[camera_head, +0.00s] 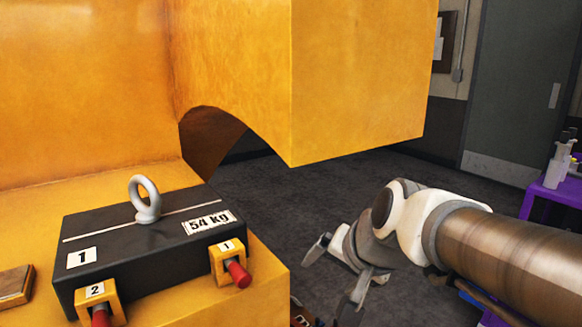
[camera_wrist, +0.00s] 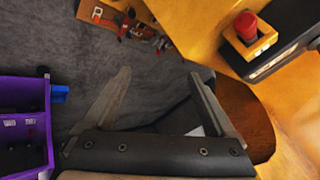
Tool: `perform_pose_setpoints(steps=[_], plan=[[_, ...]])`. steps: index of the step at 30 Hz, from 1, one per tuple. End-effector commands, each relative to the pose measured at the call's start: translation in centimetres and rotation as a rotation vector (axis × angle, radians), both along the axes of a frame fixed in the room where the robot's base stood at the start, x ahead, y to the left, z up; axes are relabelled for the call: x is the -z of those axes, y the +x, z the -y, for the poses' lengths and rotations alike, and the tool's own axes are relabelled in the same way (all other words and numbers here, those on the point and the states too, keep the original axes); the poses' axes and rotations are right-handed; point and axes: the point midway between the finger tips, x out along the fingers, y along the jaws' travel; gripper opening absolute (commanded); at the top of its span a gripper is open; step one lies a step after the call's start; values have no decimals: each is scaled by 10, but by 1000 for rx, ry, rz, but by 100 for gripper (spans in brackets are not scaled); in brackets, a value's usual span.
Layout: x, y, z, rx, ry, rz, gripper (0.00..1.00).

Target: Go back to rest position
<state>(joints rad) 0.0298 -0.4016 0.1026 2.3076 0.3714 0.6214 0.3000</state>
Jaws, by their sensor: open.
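My gripper (camera_head: 343,273) is open and empty in the head view, in the air to the right of the yellow machine ledge. A dark casting (camera_head: 150,242) marked 1 and 54 kg, with a grey lifting eye (camera_head: 145,199) on top, sits on the ledge at the left. My gripper is apart from it. Two red-handled yellow clamps are at its front edge, one marked 2 (camera_head: 99,303) and one marked 1 (camera_head: 231,264). The wrist view shows one such clamp (camera_wrist: 250,35) at upper right.
The large yellow machine body (camera_head: 355,80) overhangs behind my gripper. A purple table or shelf (camera_head: 556,190) with bottles stands at far right. In the wrist view a purple container (camera_wrist: 25,125) is at left and a wooden surface with small parts (camera_wrist: 130,20) at top. Dark floor (camera_head: 300,195) lies between.

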Motion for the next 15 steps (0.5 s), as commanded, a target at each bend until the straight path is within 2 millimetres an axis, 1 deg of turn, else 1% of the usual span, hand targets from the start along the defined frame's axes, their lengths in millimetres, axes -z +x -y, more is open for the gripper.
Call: perform_pose_setpoints(steps=[1,3,6,12,13,15], plan=[[0,-20,9,-49,-66,2,91],[4,-44,23,-117,-159,-8,91],[11,-76,42,-202,-278,-27,91],[26,-131,77,-342,-478,-78,91],[8,-128,75,-339,-470,-77,91],[-8,-127,75,-337,-467,-79,91]])
